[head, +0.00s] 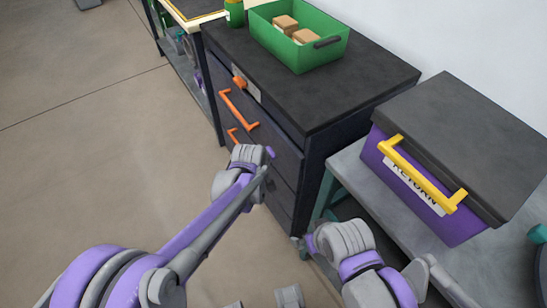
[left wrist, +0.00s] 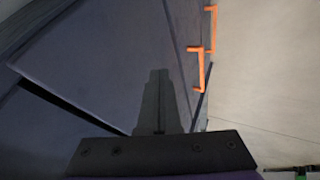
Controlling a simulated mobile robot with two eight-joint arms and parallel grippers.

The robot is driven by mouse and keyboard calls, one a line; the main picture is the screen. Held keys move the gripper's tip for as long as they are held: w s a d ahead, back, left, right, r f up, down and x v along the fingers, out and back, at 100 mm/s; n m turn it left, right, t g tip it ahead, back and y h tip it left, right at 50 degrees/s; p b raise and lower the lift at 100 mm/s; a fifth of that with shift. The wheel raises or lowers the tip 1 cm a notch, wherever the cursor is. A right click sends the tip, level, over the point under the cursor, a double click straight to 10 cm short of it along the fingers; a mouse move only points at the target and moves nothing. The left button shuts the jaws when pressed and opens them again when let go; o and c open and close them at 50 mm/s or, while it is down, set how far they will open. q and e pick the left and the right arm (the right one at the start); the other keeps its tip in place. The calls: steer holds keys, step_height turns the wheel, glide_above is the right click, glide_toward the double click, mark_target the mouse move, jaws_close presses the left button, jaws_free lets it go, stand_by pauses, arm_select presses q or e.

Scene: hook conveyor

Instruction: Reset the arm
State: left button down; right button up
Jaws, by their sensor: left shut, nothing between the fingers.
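My left arm comes in from the left in the head view, and its wrist end (head: 248,158) is in front of the dark cabinet's drawers. The fingers are not clear there. In the left wrist view my left gripper (left wrist: 158,73) is shut and empty, its fingers together, with a dark blue drawer front (left wrist: 110,60) behind them. An orange handle (left wrist: 201,70) shows to the right of the fingertips, apart from them in the picture. My right arm (head: 350,245) is bent near the grey table's near left corner in the head view. Its gripper is not visible.
The dark cabinet (head: 370,85) has orange handles (head: 237,108) and carries a green bin (head: 285,45) with brown boxes (head: 285,25). A purple bin (head: 415,190) with dark lid and yellow handle stands on the grey table (head: 345,175). Floor (head: 90,130) at left is clear.

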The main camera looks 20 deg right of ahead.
arm_select(q)
steer(key=p+v, duration=0.2)
steer(key=v, duration=0.8)
steer(key=shift+a, duration=0.45)
arm_select(e)
steer(key=shift+s+a+r, duration=0.1)
steer(key=shift+a+r, duration=0.1)
steer(key=shift+r, duration=0.9)
arm_select(q)
steer(key=shift+s, duration=0.1)
steer(key=s+a+f+m+g+y, duration=0.1)
steer(key=s+a+y, duration=0.1)
steer(key=s+a, duration=1.1)
steer(key=s+a+m+y, duration=0.1)
steer(key=s+a+y, duration=0.1)
steer(key=s+a, duration=1.15)
steer(key=w+a+r+p, duration=0.1)
steer(key=w+r+p, duration=0.1)
steer(key=r+p, duration=0.4)
steer(key=w+a+r+p, duration=0.1)
steer(key=w+r+p, duration=0.2)
steer(key=r+p, duration=0.3)
steer(key=shift+r+p, duration=0.3)
steer(key=shift+r, duration=0.5)
arm_select(e)
step_height(320, 180, up, 14)
steer(key=w, duration=0.2)
steer(key=shift+w+t, duration=0.15)
steer(key=shift+t, duration=0.25)
